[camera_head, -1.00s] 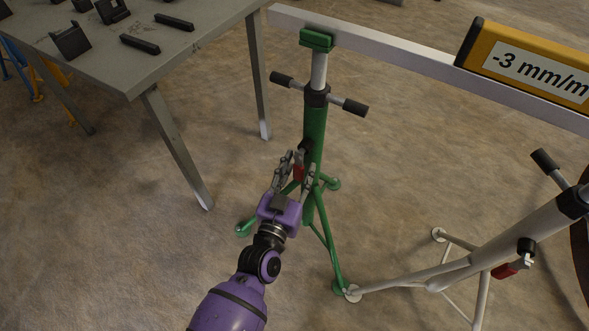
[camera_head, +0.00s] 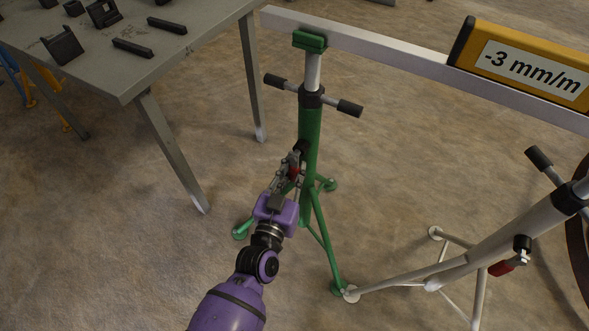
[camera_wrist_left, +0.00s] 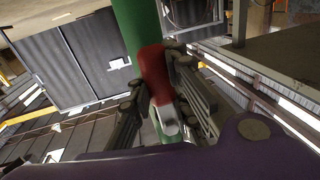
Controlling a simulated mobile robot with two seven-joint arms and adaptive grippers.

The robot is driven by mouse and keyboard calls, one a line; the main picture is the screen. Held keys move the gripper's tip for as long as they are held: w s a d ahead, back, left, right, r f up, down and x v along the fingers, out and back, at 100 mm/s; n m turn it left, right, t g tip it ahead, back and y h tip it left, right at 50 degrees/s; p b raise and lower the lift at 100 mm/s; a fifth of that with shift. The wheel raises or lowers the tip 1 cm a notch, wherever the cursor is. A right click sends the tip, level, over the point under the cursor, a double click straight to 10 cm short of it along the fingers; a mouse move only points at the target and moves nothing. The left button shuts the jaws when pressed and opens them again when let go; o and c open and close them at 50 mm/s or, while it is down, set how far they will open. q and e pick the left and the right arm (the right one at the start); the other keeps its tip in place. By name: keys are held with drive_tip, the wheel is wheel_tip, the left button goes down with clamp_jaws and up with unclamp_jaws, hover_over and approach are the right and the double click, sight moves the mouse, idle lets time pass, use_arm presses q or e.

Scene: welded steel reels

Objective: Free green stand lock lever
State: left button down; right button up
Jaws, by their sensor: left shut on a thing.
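The green stand (camera_head: 309,135) stands upright on splayed legs, with a black-ended cross handle below its top pad. Its lock lever is red and sits low on the column. My left gripper (camera_head: 289,172) is shut on the red lever in front of the column. In the left wrist view the red lever (camera_wrist_left: 154,75) with its pale metal end lies between the fingers of my left gripper (camera_wrist_left: 160,100), against the green column (camera_wrist_left: 136,28). The fingers hide part of the lever in the head view. My right gripper is not in view.
A grey beam (camera_head: 380,47) rests on the green stand and carries a yellow level reading -3 mm/m (camera_head: 525,65). A grey stand (camera_head: 490,235) with its own red lever is at right. A steel table (camera_head: 110,65) with black parts is at left. Open floor lies between.

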use_arm(q)
drive_tip(key=shift+a+m, duration=0.1)
drive_tip(key=shift+m, duration=0.2)
drive_tip(key=w+a+r+m+h+p, duration=0.1)
drive_tip(key=a+r+m+h, duration=0.1)
drive_tip(key=m, duration=0.7)
drive_tip(key=w+a+r+m+h+p, duration=0.1)
drive_tip(key=a+r+m+h+p, duration=0.1)
drive_tip(key=m, duration=0.8)
drive_tip(key=shift+w+a+r+m, duration=0.35)
drive_tip(key=shift+a+r, duration=0.1)
drive_tip(key=shift+r, duration=0.35)
drive_tip(key=c, duration=1.6)
unclamp_jaws()
drive_tip(key=shift+r, duration=0.1)
drive_tip(key=shift+c, duration=0.2)
